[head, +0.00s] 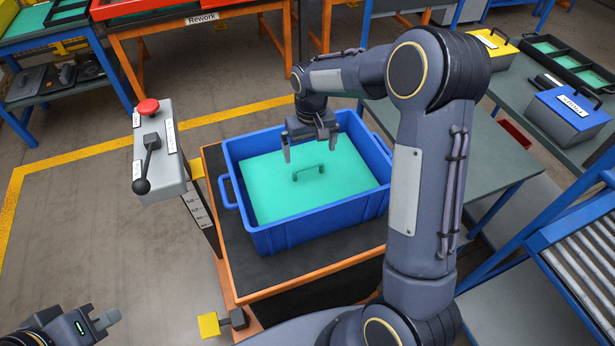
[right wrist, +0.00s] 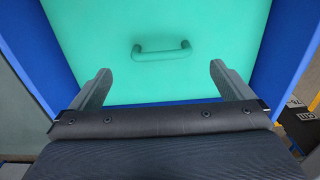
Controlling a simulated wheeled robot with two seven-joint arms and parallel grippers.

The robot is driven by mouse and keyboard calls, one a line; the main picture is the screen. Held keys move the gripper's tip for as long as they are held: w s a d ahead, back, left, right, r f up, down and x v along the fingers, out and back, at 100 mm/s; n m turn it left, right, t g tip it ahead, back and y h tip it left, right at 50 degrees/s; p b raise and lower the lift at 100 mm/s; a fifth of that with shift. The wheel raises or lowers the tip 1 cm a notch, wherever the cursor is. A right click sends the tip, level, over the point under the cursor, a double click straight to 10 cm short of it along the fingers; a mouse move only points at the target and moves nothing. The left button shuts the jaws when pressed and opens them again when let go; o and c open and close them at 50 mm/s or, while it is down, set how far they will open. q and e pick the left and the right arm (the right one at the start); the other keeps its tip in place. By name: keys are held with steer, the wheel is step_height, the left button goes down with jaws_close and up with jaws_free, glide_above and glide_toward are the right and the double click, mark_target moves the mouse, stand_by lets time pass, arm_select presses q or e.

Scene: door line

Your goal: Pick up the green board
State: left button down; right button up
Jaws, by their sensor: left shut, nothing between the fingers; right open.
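The green board (head: 270,186) lies flat inside a blue crate (head: 313,238) and has a small raised handle (head: 308,172) at its middle. In the right wrist view the green board (right wrist: 165,30) fills the middle, with its handle (right wrist: 161,49) ahead of the fingers. My right gripper (head: 312,150) is open above the far part of the board, apart from the handle; its fingers (right wrist: 159,82) are empty. My left gripper (head: 108,319) is shut and empty at the lower left, far from the crate.
The crate stands on a dark-topped orange cart (head: 237,262). A grey control box (head: 160,150) with a red button and lever stands left of it. A grey table (head: 480,150) with a blue box (head: 568,115) is at right, and a roller conveyor (head: 588,255) at lower right.

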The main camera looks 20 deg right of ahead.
mark_target(308, 165)
steer(key=f, duration=0.2)
steer(key=f+p, duration=0.1)
steer(key=f, duration=0.5)
steer(key=shift+w+a+f, duration=0.1)
steer(key=shift+w, duration=0.2)
steer(key=c, duration=1.1)
